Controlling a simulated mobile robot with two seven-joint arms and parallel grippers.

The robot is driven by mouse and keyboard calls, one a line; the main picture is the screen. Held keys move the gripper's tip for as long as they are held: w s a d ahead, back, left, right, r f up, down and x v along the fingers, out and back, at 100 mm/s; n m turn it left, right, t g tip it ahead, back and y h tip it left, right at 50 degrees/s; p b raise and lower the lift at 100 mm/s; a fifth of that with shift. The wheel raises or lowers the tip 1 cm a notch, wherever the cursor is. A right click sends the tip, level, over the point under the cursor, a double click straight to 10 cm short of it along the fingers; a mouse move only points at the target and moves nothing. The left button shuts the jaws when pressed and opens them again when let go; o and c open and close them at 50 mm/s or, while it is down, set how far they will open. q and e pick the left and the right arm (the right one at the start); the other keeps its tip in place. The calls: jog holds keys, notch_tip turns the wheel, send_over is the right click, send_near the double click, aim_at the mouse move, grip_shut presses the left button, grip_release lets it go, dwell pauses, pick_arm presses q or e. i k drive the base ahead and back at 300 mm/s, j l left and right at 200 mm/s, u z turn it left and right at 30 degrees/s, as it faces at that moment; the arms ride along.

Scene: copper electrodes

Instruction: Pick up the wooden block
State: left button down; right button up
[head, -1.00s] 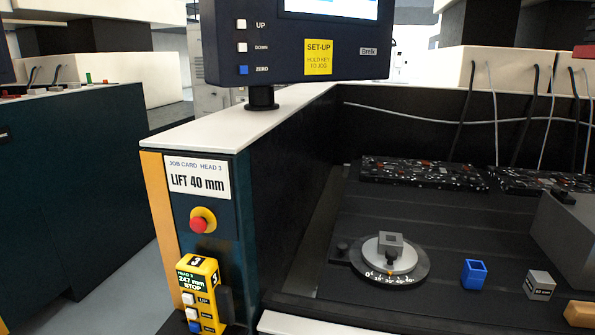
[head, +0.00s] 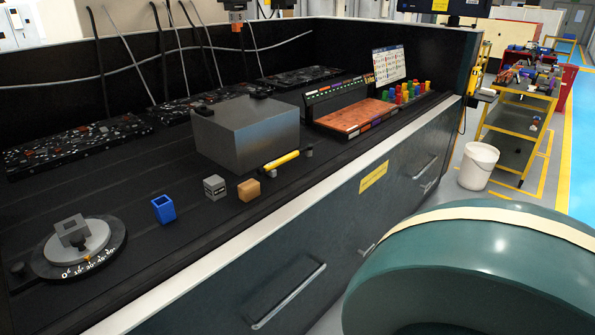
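The wooden block (head: 249,190) is a small light-brown cube in the head view. It rests on the dark worktable (head: 215,238), close to its pale front edge. It stands upright and uncovered. A grey cube with dark marking (head: 214,187) stands just left of it with a small gap. A blue open-topped cup (head: 163,209) stands further left. Neither of my grippers is in view.
A large grey metal block (head: 246,135) stands behind the wooden block. A yellow bar (head: 281,160) lies to its right. A round dial fixture (head: 80,247) is at left. A large rounded teal shape, unidentified, hides the lower right. Bare table lies before the cubes.

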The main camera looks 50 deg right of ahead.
aim_at(247, 191)
jog(key=z, duration=1.3)
